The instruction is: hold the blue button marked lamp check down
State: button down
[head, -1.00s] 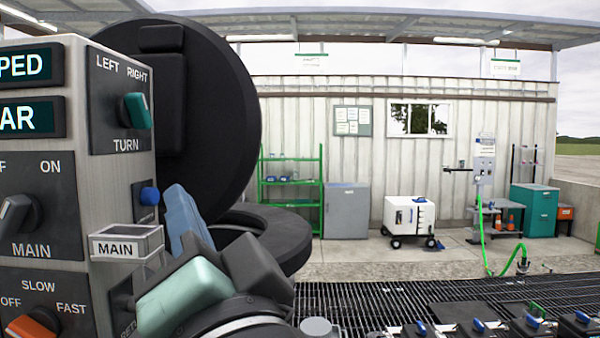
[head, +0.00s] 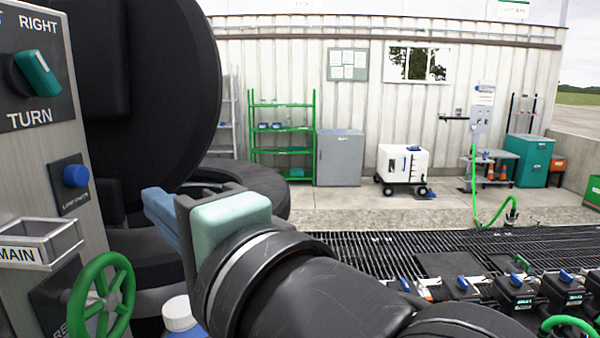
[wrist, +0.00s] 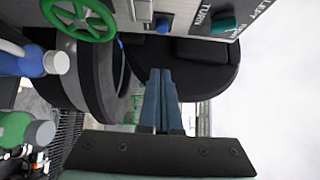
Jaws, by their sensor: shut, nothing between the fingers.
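The blue button (head: 76,175) sits on a dark plate at the right side of the grey panel; the small label under it is blurred but appears to read lamp check. It stands out from its plate. It also shows near the top of the wrist view (wrist: 162,26). My gripper (head: 150,196) is shut and empty, its blue fingers side by side. In the head view its tips are to the right of the button and slightly lower, with a clear gap. In the wrist view the fingertips (wrist: 160,72) point toward the panel side, below the button.
A green turn knob (head: 36,76) is above the button. A tray marked main (head: 60,240) and a green handwheel (head: 102,296) are below it. Large black discs (head: 160,80) stand behind my gripper. A white-capped bottle (head: 178,314) is beneath it.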

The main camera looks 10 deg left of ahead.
jog(key=p, duration=0.3)
send_near(89, 173)
jog(key=w+a, duration=0.1)
jog(key=w, duration=0.3)
jog(key=a, duration=0.1)
jog(key=a+p, duration=0.1)
jog(key=a, duration=0.1)
jog(key=shift+s+a+r, duration=0.1)
jog(key=shift+s+a, duration=0.05)
jog(key=shift+s, duration=0.2)
jog(key=shift+a+p, duration=0.3)
jog(key=shift+s, duration=0.1)
